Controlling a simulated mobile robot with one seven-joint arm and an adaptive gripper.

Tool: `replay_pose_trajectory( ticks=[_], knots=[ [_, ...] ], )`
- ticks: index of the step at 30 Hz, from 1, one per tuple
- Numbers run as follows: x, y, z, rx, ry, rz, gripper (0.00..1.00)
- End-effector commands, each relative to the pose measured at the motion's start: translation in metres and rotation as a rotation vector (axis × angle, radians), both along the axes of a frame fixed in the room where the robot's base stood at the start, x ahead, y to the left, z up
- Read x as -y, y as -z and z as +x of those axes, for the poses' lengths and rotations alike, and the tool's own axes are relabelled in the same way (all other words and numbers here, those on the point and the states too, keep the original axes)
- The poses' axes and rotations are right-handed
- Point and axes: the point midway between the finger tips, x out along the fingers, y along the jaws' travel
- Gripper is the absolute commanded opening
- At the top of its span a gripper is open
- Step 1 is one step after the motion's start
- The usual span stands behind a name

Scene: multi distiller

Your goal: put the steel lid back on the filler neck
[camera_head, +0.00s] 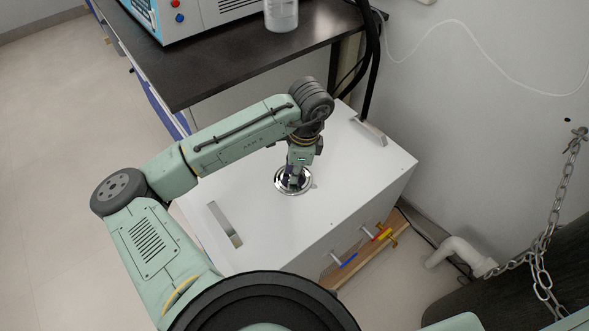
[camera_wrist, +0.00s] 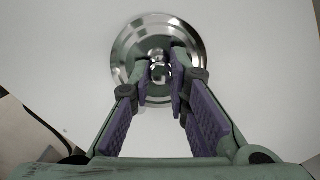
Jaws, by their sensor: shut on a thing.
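The steel lid (camera_head: 281,183) is a round, shiny disc over the top of the white box in the head view. It also shows in the wrist view (camera_wrist: 127,48), with a small knob (camera_wrist: 158,62) at its centre. My gripper (camera_head: 293,178) points down onto the lid. In the wrist view my gripper (camera_wrist: 160,78) has its two purple-padded fingers on either side of the knob, shut on it. The filler neck is not visible; the lid or my gripper may hide it. I cannot tell whether the lid touches the box top.
The white box (camera_head: 340,190) has a flat, mostly clear top with metal handles at left (camera_head: 225,225) and back right (camera_head: 369,131). Blue and red valve handles (camera_head: 349,260) stick out of its front. A dark table (camera_head: 210,75) carrying a machine and a clear container (camera_head: 281,14) stands behind.

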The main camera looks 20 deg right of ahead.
Motion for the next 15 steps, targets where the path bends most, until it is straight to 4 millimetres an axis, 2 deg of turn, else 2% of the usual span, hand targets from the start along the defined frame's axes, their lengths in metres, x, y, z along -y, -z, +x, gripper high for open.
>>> replay_pose_trajectory(
  ticks=[6,7,15],
  knots=[
    [-0.0002,0.0001,0.0002,0.0,0.0,0.0,0.0],
    [-0.0001,0.0001,0.0001,0.0,0.0,0.0,0.17],
    [-0.0001,0.0,0.0001,0.0,0.0,0.0,0.35]
  ],
)
